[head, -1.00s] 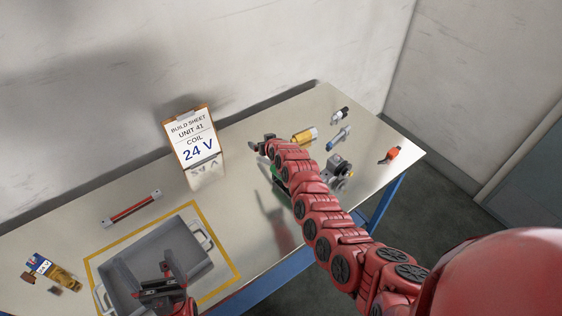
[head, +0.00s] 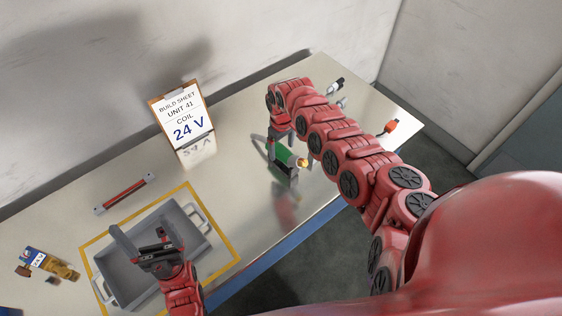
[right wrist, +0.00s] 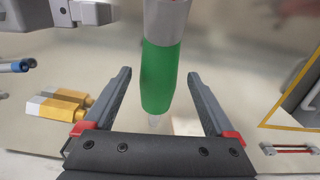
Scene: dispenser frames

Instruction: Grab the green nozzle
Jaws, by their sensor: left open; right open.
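The green nozzle (right wrist: 160,75) stands between the two fingers of my right gripper (right wrist: 158,74) in the right wrist view, with visible gaps on both sides. A grey metal part joins one end and a clear tip shows at the other. In the head view the green nozzle (head: 284,154) shows partly behind my right gripper (head: 280,146). My right gripper is open and holds nothing. My left gripper (head: 138,236) is open and empty above the grey tray.
The grey tray (head: 104,272) sits inside a yellow outline. Yellow cylinders (right wrist: 58,106) lie near my right gripper. An orange part (head: 390,126) lies far right.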

